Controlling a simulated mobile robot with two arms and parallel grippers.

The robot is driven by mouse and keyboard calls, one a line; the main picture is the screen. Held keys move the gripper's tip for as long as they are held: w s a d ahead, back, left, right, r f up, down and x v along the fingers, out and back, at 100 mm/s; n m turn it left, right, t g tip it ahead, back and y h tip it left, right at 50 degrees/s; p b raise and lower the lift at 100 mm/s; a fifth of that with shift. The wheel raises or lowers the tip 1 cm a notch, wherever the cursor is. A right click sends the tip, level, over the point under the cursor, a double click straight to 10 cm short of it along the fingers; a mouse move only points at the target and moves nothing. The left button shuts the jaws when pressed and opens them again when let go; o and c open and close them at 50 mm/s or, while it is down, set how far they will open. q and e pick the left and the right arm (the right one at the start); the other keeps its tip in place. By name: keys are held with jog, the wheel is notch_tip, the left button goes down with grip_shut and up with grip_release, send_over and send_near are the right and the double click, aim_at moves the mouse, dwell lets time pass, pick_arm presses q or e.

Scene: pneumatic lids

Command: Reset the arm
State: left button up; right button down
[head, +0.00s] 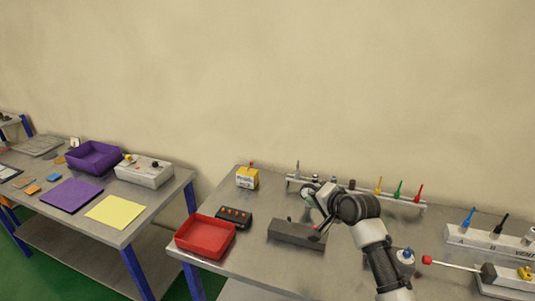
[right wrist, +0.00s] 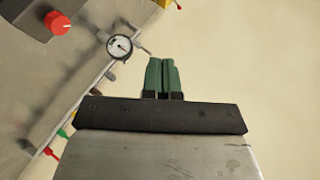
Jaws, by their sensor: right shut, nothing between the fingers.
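My right arm (head: 370,232) reaches in from the lower right over the right-hand metal bench (head: 255,262), bent above a long grey block (head: 290,231). My right gripper (right wrist: 163,62) shows in the right wrist view with its two green fingers side by side, shut and empty. Nothing touches the fingertips there, and plain wall lies behind them. In the head view the arm's own links make the fingers hard to pick out. My left arm and gripper are not in view.
A round gauge (right wrist: 119,46) and a red knob (right wrist: 57,22) lie left of the fingers. The bench holds a red tray (head: 205,236), a button box (head: 234,216), a yellow box (head: 247,178) and a rail of coloured valves (head: 390,198). A purple bin (head: 94,157) stands on the left bench.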

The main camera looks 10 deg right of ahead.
jog(key=s+a+f+n+g+h, duration=0.1)
jog(key=s+a+f+n+g, duration=0.15)
jog(key=s+f, duration=0.45)
jog(key=s+a+f+n+g, duration=0.2)
jog(key=s+a+f+n, duration=0.15)
jog(key=s, duration=0.55)
jog(key=s+a+f+n+g+h, duration=0.2)
jog(key=s+n+g, duration=0.3)
jog(key=s, duration=1.8)
notch_tip(320, 180, down, 28)
jog(key=n+b, duration=0.2)
jog(key=b, duration=0.2)
jog(key=s+d+f+g+b, duration=0.1)
jog(key=s+d+f+b, duration=0.2)
jog(key=s+f, duration=1.4)
notch_tip(320, 180, down, 4)
jog(key=shift+d+f+h, duration=0.1)
jog(key=shift+d+h, duration=0.05)
jog(key=shift+h, duration=0.15)
